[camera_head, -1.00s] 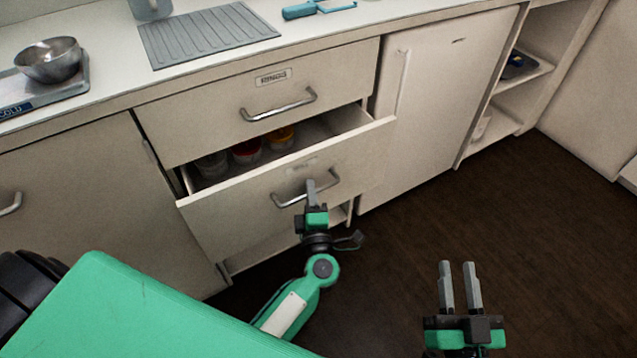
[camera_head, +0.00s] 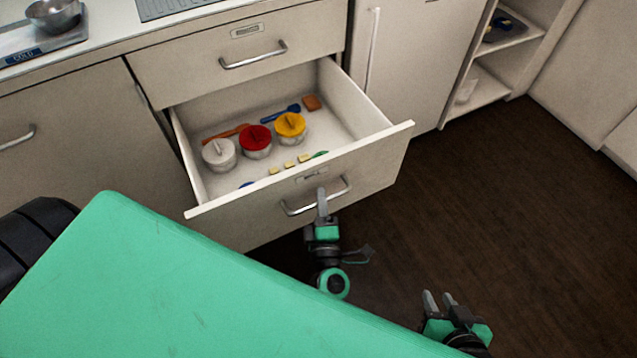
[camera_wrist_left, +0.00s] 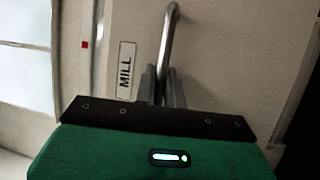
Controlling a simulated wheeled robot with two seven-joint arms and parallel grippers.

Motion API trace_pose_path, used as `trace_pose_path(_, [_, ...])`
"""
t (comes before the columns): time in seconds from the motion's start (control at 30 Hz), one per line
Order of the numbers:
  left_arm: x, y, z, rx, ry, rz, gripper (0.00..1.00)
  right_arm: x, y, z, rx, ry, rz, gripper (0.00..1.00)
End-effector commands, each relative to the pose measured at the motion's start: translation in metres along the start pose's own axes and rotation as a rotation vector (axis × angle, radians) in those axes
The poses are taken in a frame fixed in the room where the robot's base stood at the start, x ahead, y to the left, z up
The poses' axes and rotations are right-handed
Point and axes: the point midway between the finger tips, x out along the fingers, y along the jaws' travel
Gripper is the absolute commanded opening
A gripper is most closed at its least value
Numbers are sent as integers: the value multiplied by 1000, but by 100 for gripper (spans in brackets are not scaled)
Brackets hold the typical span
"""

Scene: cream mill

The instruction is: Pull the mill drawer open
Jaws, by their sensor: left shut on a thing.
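The mill drawer (camera_head: 240,215) is the lower drawer of the cream cabinet, pulled well out so its inside shows. Its front carries a curved metal handle (camera_head: 297,210) and a label, which reads MILL in the left wrist view (camera_wrist_left: 126,72). My left gripper (camera_head: 322,205) is shut on the handle; in the left wrist view its two fingers (camera_wrist_left: 162,88) sit on either side of the bar. My right gripper (camera_head: 437,303) is held low over the dark floor, its two fingers apart with nothing between them.
The drawer above (camera_head: 180,70) is shut. A metal bowl (camera_head: 54,14) stands on the counter. The floor (camera_head: 500,200) to the right is clear.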

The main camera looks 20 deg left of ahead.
Motion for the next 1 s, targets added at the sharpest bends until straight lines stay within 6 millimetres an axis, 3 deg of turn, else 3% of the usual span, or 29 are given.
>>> trace_pose_path(0.3, [-25, 4, 8, -1, 1, -2, 0, -3, 4, 2, -1, -36, 12, 30])
trace_pose_path(0.7, [-27, 4, 9, 0, 1, -2, 0, -4, 5, 2, -1, -39, 13, 30])
trace_pose_path(0.73, [-27, 4, 9, 0, 1, -2, 13, -4, 5, 2, -1, -38, 13, 30])
trace_pose_path(0.83, [-27, 4, 9, 0, 1, -1, 32, -4, 5, 2, -1, -38, 13, 30])
trace_pose_path(1.0, [-26, 5, 9, 0, 0, -1, 32, -4, 5, 2, -1, -38, 13, 30])
